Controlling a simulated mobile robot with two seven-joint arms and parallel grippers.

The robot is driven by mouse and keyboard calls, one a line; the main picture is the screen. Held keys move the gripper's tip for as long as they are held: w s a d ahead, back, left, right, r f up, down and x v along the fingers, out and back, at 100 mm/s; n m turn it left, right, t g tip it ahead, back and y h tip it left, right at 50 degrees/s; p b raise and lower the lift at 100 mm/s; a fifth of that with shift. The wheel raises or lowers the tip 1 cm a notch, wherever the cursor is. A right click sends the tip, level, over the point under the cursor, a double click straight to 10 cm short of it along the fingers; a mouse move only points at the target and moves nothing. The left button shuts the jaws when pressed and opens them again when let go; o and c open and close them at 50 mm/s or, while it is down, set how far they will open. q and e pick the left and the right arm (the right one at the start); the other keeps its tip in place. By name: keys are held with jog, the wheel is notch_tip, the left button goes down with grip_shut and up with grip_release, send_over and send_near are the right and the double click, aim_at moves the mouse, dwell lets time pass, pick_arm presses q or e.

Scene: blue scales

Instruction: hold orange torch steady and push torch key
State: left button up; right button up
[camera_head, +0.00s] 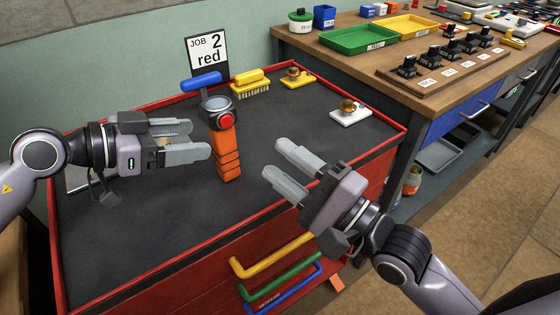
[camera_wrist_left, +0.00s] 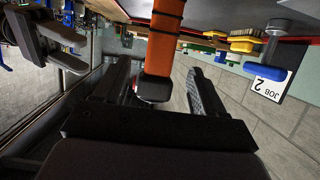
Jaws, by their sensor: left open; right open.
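The orange torch (camera_head: 225,150) stands upright on the dark top of the red cabinet. It has a grey head with a red round key (camera_head: 226,122) facing the front. My left gripper (camera_head: 201,139) is open just left of the torch, its fingers pointing toward it. In the left wrist view the torch's orange body (camera_wrist_left: 163,42) comes in from the top, in line with the gap between the open fingers (camera_wrist_left: 163,75). My right gripper (camera_head: 272,160) is open and empty, to the right of the torch, and its fingers point toward the torch.
A blue-handled tool (camera_head: 201,83), a yellow brush (camera_head: 251,86) and a "JOB 2 red" sign (camera_head: 207,50) are behind the torch. Yellow (camera_head: 297,78) and white (camera_head: 350,112) bases with knobs sit at the back right. The cabinet top (camera_head: 130,235) is clear in front.

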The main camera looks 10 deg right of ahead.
aim_at(212, 137)
pick_arm(q)
jog(key=shift+x, duration=3.55)
pick_arm(e)
jog(key=shift+a, duration=0.1)
pick_arm(q)
jog(key=c, duration=1.3)
grip_shut()
pick_arm(e)
grip_shut()
jog(key=shift+a+r, duration=0.1)
